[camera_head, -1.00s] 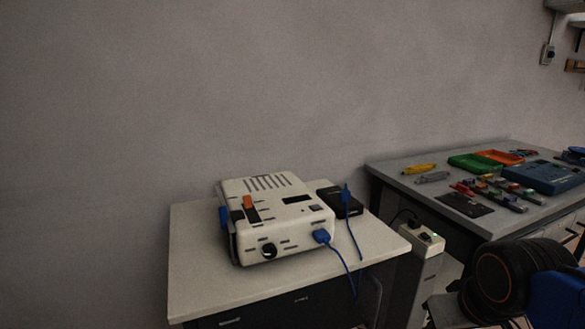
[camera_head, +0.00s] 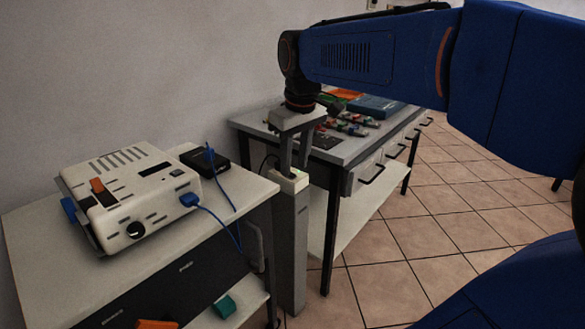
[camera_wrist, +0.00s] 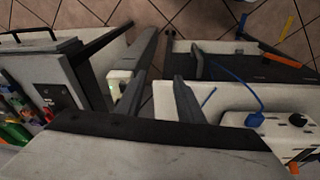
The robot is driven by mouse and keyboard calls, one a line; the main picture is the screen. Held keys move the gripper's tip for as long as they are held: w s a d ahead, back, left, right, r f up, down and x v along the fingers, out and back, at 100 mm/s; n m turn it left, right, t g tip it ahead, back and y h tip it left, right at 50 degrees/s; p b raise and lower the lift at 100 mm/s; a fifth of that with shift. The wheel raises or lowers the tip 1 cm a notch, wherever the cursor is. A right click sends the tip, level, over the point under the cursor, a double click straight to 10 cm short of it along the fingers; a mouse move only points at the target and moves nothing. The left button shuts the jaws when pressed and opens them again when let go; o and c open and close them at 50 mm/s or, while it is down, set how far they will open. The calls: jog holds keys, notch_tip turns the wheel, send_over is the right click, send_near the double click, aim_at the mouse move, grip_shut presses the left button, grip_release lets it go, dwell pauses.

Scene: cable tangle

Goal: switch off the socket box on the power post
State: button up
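The power post (camera_head: 290,245) is a slim grey column between the two tables. The socket box (camera_head: 291,183) is a small pale box on its top, partly hidden by my gripper in the head view. In the wrist view the socket box (camera_wrist: 118,80) shows a green light, left of the fingers; its switch is not clear. My gripper (camera_head: 294,165) points down just over the box. Its two fingers (camera_wrist: 163,60) are apart with nothing between them. I cannot tell whether a fingertip touches the box.
A white device (camera_head: 130,195) with blue plugs and a black box (camera_head: 205,158) stand on the left table (camera_head: 40,270). The grey workbench (camera_head: 345,150) behind the post holds trays and small tools. Tiled floor (camera_head: 430,220) is open on the right.

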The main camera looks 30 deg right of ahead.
notch_tip(320, 180, up, 6)
jog(key=n+g, duration=0.2)
send_over(293, 174)
notch_tip(293, 174, down, 18)
jog(key=shift+s+a+r, duration=0.1)
jog(key=shift+r, duration=0.05)
grip_shut()
